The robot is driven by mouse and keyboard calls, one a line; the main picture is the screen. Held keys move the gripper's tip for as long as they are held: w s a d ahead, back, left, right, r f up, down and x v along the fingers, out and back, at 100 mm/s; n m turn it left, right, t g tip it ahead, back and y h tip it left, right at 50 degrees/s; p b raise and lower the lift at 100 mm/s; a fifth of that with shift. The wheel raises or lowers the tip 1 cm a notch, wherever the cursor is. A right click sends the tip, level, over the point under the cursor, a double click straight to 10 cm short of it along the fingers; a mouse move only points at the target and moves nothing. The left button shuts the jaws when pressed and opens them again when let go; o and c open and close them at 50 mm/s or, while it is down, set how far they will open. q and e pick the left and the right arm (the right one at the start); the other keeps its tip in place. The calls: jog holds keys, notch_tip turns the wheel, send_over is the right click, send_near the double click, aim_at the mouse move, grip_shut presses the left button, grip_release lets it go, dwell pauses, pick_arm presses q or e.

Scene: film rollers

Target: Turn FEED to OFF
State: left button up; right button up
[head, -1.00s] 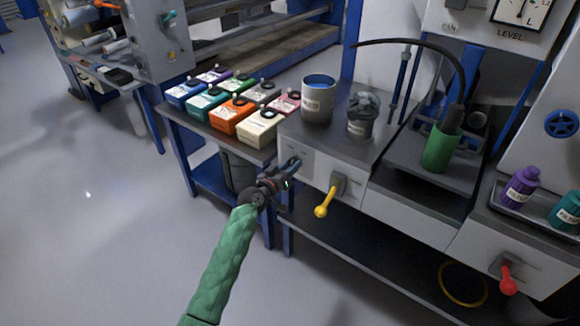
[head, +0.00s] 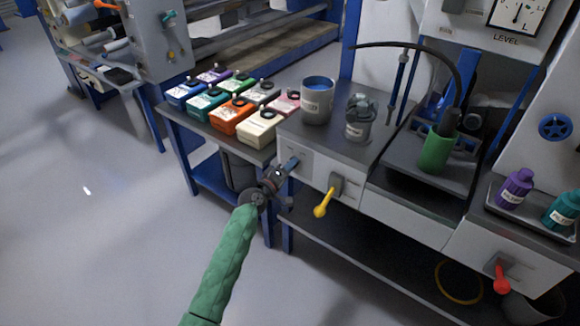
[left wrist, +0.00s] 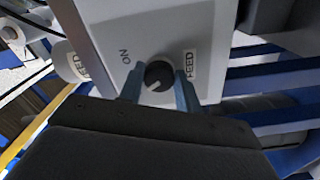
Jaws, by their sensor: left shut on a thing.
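The FEED switch is a small dark round knob (left wrist: 158,76) on a pale grey panel (left wrist: 118,22). The words ON and FEED can be read beside it in the left wrist view; no OFF mark shows. My left gripper (left wrist: 159,90) has one blue-grey finger on each side of the knob and is shut on it. In the head view my left gripper (head: 285,169) is at the front left of the grey cabinet (head: 310,163), and hides the knob there. My right gripper is not in view.
A yellow lever (head: 322,205) hangs on the cabinet front just right of my gripper. A red lever (head: 502,281) is farther right. Ink boxes (head: 232,117) stand on the side table. A blue-filled can (head: 317,103) sits on the cabinet top. Floor at left is clear.

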pick_arm(q)
jog(key=shift+a+n, duration=0.1)
jog(key=shift+n, duration=0.2)
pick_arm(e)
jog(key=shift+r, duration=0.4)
pick_arm(q)
jog(key=o, duration=1)
jog(key=shift+c, duration=0.2)
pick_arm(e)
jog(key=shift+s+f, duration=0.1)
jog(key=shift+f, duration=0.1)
pick_arm(q)
jog(key=v, duration=0.7)
jog(key=shift+s+a+b, duration=0.2)
jog(key=shift+s+b, duration=0.1)
jog(key=shift+b, duration=0.05)
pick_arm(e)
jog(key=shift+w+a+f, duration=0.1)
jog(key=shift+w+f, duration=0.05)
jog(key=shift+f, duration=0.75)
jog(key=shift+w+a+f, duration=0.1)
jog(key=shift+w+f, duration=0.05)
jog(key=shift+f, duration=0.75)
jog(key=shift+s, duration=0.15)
